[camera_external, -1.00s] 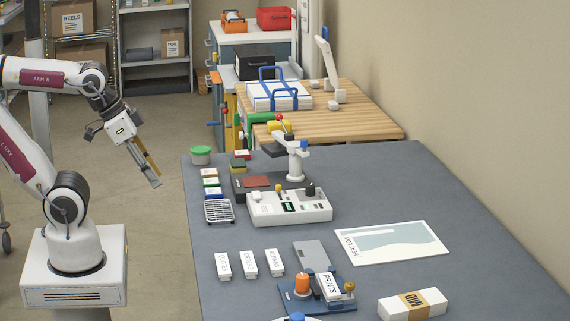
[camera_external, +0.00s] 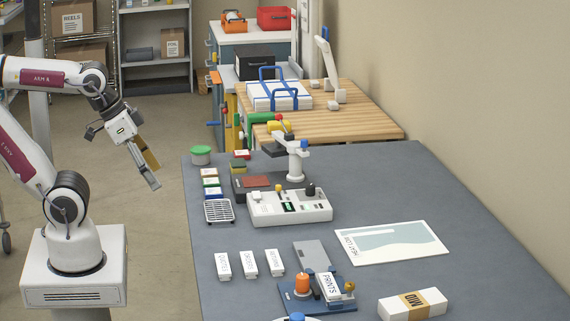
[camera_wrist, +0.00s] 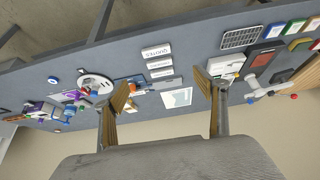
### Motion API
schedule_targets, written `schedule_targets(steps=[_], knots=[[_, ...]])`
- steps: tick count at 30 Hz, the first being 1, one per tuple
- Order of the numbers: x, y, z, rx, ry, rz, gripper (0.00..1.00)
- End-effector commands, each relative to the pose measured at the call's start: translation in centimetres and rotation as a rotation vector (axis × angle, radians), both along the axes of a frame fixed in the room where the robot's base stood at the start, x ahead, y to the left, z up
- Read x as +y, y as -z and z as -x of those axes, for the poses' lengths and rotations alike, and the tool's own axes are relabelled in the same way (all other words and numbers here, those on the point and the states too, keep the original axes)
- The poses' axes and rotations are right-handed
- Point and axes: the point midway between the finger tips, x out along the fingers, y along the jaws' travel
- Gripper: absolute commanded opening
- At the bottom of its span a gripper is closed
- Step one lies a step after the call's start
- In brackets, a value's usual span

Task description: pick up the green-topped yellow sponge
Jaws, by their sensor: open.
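The green-topped yellow sponge (camera_external: 238,167) is a small block near the back left edge of the grey table, behind the small coloured boxes. My gripper (camera_external: 150,172) hangs in the air left of the table, pointing down, well apart from the sponge. In the wrist view my gripper (camera_wrist: 166,97) shows two tan-padded fingers spread wide, with nothing between them.
A green-lidded tub (camera_external: 201,155) stands left of the sponge, and a red-topped box (camera_external: 241,154) is just behind it. A dark-based press with a white arm (camera_external: 296,163) stands to its right. A wire rack (camera_external: 219,211) lies in front.

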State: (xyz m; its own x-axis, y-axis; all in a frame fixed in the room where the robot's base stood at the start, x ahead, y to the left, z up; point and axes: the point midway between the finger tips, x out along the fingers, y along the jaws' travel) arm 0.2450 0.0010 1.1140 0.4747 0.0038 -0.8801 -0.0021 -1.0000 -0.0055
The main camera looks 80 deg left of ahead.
Motion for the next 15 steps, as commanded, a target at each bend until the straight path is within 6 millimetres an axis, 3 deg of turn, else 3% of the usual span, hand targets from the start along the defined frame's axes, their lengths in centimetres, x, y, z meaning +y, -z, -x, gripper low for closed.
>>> schedule_targets(steps=[8, 15], knots=[[2.5, -1.6, -3.4, -0.046, 0.032, -0.101, 0.72], [7.5, -4.6, -9.3, -0.113, 0.110, -0.301, 0.72]])
